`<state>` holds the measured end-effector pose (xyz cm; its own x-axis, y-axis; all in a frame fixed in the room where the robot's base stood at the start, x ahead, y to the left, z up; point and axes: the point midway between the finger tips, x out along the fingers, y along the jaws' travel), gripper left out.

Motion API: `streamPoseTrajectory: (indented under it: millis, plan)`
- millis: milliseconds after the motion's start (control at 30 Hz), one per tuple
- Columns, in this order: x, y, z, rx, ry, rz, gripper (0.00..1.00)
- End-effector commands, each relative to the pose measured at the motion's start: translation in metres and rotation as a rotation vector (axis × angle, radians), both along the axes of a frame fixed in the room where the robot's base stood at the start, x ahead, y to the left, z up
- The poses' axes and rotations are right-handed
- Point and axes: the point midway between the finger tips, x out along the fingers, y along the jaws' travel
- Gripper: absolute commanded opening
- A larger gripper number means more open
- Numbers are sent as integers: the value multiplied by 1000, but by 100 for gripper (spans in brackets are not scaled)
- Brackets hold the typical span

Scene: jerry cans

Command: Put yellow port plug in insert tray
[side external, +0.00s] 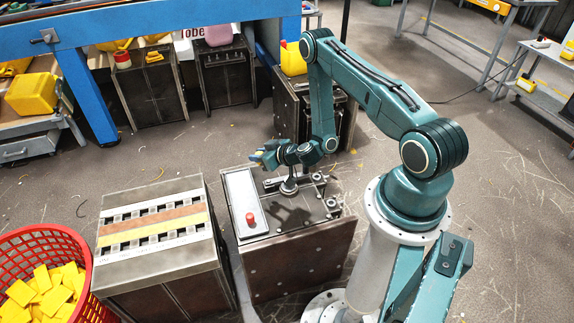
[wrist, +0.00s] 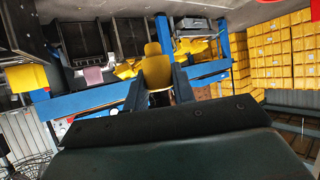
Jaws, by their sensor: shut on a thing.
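My gripper (side external: 262,157) is held level in the air above the back of the middle stand. In the wrist view my gripper (wrist: 158,80) has its two dark fingers shut on the yellow port plug (wrist: 157,68). Only a small bit of yellow shows at the fingertips in the side view. A long pale tray (side external: 240,195) lies on the left part of the middle stand, with a red plug (side external: 250,218) upright near its front end. I take this for the insert tray, but cannot be sure. The gripper is above and apart from it.
A cabinet (side external: 155,235) with striped, slotted strips on top stands to the left. A red basket (side external: 30,240) of yellow pieces is at lower left. A clamp fixture (side external: 290,186) stands on the middle stand beside the pale tray. A yellow jerry can (side external: 292,58) sits behind.

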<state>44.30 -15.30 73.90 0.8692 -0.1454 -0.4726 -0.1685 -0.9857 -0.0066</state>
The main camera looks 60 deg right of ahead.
Motion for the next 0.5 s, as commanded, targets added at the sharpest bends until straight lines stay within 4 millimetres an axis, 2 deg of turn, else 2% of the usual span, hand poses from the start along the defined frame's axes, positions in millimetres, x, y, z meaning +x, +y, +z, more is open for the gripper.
streamPoseTrajectory:
  millis: [267, 500]
  plan:
    - [32, 3, -5, 5, -11, 55, 1]
    - [64, -4, -9, 5, 0, 75, 1]
